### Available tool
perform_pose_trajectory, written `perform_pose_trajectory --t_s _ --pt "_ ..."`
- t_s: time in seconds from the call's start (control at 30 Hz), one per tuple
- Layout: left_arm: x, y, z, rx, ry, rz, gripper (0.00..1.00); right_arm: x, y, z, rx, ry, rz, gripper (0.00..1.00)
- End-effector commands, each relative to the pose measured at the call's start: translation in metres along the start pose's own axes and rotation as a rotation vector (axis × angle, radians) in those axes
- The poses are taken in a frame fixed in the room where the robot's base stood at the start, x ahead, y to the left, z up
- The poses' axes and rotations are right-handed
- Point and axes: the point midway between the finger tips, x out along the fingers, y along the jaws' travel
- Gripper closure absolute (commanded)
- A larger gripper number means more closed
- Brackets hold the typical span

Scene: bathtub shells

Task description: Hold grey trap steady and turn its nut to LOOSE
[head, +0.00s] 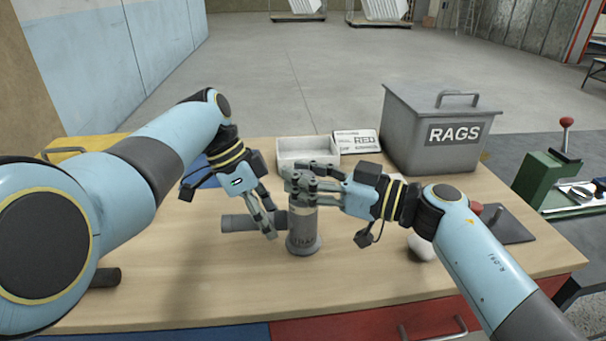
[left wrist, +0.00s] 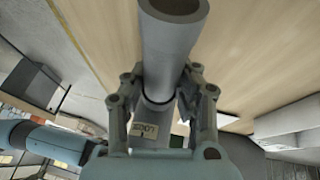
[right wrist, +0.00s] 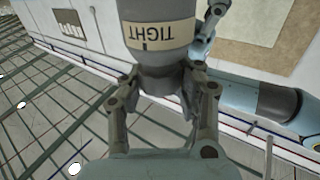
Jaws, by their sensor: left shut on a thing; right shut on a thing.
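The grey trap (head: 303,238) stands upright on the wooden bench, its side pipe (head: 238,222) pointing left. My left gripper (head: 268,214) is shut on the side pipe; the left wrist view shows the pipe (left wrist: 170,45) between the fingers, open end beyond them. A LOOSE label (left wrist: 143,130) shows there on the trap body. My right gripper (head: 302,183) is shut on the nut at the trap's top. In the right wrist view the nut (right wrist: 160,82) is between its fingers, and a TIGHT label (right wrist: 162,33) with a black mark shows beside it.
A grey RAGS bin (head: 430,130) stands at the back right. A white round thing (head: 421,246) lies under my right arm. The front bench middle is clear.

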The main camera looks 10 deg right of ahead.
Motion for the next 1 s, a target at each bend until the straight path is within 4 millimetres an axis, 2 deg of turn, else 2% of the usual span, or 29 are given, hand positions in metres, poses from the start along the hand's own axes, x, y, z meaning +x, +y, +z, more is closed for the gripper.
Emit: perform_pose_trajectory --t_s 0.4,1.0 --pt "-0.0021 -0.0019 0.0005 -0.001 -0.001 -0.006 1.00 -0.0005 -0.0010 0.0020 0.000 -0.003 0.239 1.00" --pt "-0.0023 -0.0021 0.0002 -0.001 0.000 -0.007 1.00 -0.0009 -0.0004 0.0014 0.000 -0.003 0.292 1.00"
